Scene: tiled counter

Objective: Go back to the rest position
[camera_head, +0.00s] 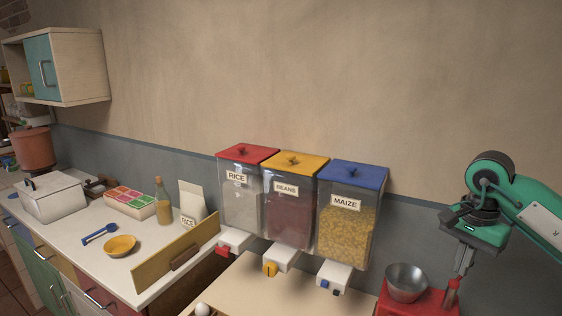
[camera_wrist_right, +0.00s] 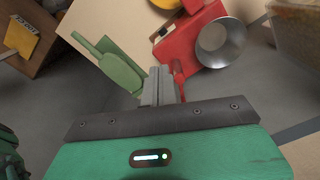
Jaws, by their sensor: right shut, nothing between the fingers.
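My right arm comes in from the right in the head view. Its gripper (camera_head: 462,268) points down over the right side of the red stand (camera_head: 425,300), close to the metal bowl (camera_head: 407,282). In the right wrist view the gripper's fingers (camera_wrist_right: 162,80) are together with nothing between them. The bowl (camera_wrist_right: 221,43) and the red stand (camera_wrist_right: 185,40) show beyond them. I cannot tell whether the fingers touch the stand. My left gripper is not in view.
Three dispensers stand at the wall: rice (camera_head: 242,195), beans (camera_head: 290,210) and maize (camera_head: 345,235). The counter (camera_head: 75,225) at left holds a yellow bowl (camera_head: 120,245), a bottle (camera_head: 163,205) and a white box (camera_head: 52,197). A green scoop-like thing (camera_wrist_right: 120,65) shows in the wrist view.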

